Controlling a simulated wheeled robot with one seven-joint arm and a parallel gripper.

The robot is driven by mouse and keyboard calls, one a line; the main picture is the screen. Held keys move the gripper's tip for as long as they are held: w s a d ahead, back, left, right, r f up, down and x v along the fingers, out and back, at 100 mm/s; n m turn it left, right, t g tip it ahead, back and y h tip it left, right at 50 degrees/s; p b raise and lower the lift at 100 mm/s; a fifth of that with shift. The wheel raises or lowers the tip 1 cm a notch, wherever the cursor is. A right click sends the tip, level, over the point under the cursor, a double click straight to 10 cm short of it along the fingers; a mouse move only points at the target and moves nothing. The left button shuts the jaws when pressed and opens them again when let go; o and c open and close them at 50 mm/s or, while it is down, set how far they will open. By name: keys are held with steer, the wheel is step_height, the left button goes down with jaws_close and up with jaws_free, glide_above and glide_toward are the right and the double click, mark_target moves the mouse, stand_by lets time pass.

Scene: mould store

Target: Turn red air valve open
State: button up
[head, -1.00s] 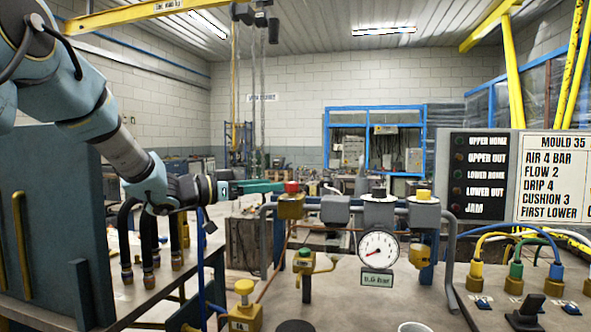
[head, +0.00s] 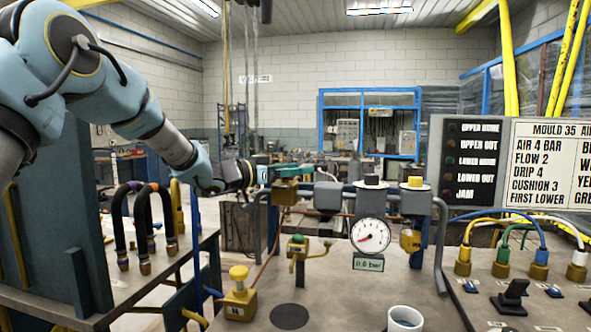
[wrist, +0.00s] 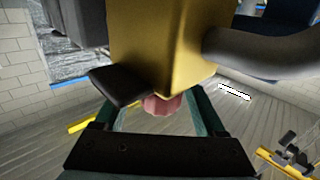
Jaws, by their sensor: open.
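The red air valve is a brass block (head: 285,192) at the left end of the pipe rack. In the head view its red knob is hidden behind my gripper (head: 291,171). In the wrist view the brass block (wrist: 160,45) fills the top middle, with the red knob (wrist: 163,104) below it. The two teal fingers of my gripper (wrist: 157,100) stand either side of the knob, open, with gaps showing. A dark lever or tab (wrist: 121,86) sticks out beside the block. The round pressure gauge (head: 370,236) has its needle at lower left, and its display seems to read zero.
Below the rack are a green-knobbed valve (head: 297,246), a yellow-knobbed valve (head: 239,288) and a white cup (head: 405,318). Black hoses (head: 143,225) rise at left beside a tall blue-grey plate (head: 55,210). A lamp panel (head: 472,165) and a sign (head: 550,165) stand at right.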

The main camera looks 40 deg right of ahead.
jaws_close()
stand_by(0.4)
